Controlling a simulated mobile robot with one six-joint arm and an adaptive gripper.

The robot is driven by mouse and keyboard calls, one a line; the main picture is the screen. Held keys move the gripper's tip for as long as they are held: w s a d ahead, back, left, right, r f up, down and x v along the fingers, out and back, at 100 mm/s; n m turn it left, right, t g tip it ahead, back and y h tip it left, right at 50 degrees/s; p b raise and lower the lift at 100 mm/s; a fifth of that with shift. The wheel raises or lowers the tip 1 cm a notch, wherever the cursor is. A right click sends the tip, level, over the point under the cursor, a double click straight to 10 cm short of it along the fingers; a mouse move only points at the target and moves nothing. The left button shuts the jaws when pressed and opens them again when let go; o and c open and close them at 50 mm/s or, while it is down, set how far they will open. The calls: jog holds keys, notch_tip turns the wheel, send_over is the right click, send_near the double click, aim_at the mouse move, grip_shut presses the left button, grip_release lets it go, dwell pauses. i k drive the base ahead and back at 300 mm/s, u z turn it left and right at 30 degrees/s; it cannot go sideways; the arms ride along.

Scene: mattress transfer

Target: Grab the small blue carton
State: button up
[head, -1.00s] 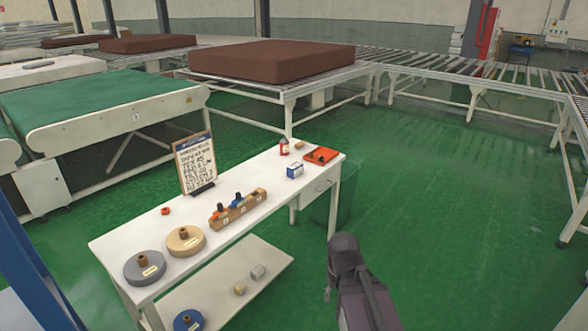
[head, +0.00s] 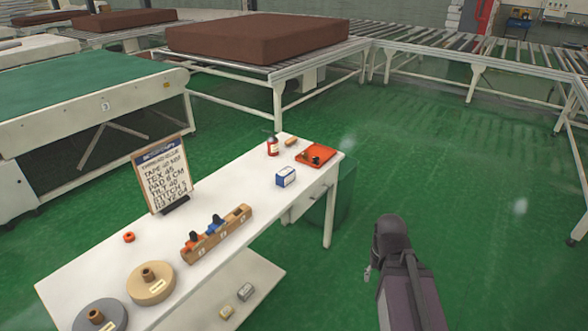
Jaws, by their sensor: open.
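The small blue carton (head: 285,177), blue with a white top and a white label on its side, stands upright on the white table near its far right end. It is clear of the things around it. My dark arm rises at the lower right of the head view, over the green floor to the right of the table and apart from the carton.
A wooden block holder (head: 217,234), a sign board (head: 161,175) and tape rolls (head: 150,284) occupy the nearer table. A green bin (head: 340,190) stands beside it. Open floor lies right.

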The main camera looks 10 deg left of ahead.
aim_at(285, 176)
jog(key=i, duration=1.25)
jog(key=u, duration=0.25)
